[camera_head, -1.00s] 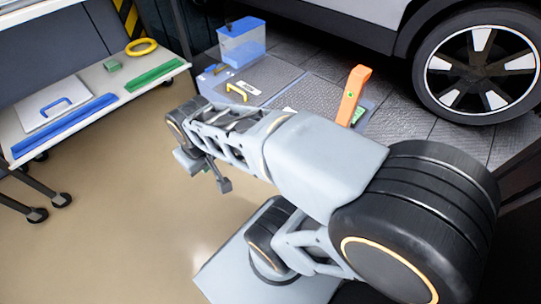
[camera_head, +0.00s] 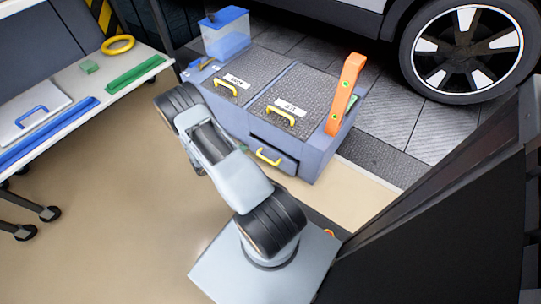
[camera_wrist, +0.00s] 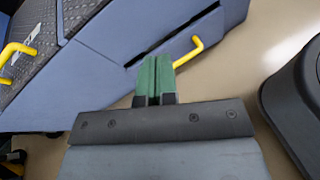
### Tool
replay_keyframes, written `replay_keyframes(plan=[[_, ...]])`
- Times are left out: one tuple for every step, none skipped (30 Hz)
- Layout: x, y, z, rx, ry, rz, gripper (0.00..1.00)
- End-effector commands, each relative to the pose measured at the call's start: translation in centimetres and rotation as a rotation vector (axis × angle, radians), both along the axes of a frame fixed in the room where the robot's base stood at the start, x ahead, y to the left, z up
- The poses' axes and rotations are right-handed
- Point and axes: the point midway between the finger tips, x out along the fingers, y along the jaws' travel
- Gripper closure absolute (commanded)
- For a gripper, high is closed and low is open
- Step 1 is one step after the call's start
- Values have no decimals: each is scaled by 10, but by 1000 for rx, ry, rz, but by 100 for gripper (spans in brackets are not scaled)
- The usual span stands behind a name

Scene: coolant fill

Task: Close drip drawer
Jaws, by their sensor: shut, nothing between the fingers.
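The drip drawer (camera_head: 283,163) sits low in the front of the blue-grey chest, with a yellow handle (camera_head: 268,156) on its face. A dark gap shows along its top edge; I cannot tell how far out it stands. In the wrist view the handle (camera_wrist: 197,50) shows just right of my gripper (camera_wrist: 155,62). Its green fingers are shut together and empty, in front of the chest's face near the drawer. They cover part of the drawer, and I cannot tell whether they touch it. In the head view my arm hides most of the gripper.
The chest's two lids (camera_head: 262,75) carry yellow handles and labels. An orange level-like bar (camera_head: 345,95) stands at its right corner, and a blue clear container (camera_head: 226,38) is behind. A cart (camera_head: 120,80) stands left, a car wheel (camera_head: 465,48) at right. Floor between is clear.

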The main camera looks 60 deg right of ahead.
Motion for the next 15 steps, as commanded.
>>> replay_keyframes(plan=[[-8, -4, -27, -8, 57, 51, 100], [-10, -6, -40, -13, 81, 84, 100], [-14, -8, -56, -18, 111, 124, 100], [-17, -9, -67, -19, 130, 152, 100], [-20, -9, -77, -21, 148, 179, 100], [-25, -9, -90, -20, 170, 211, 100], [-28, -9, -98, -20, 184, 234, 100], [-30, -9, -106, -20, 196, 254, 100], [-34, -9, -115, -19, 210, 278, 100], [-36, -8, -121, -17, 219, 294, 100], [-38, -8, -126, -16, 226, 306, 100], [-40, -8, -132, -14, 233, 321, 100], [-42, -8, -135, -13, 238, 329, 100], [-43, -8, -138, -13, 242, 336, 100], [-44, -9, -142, -12, 246, 344, 100]])
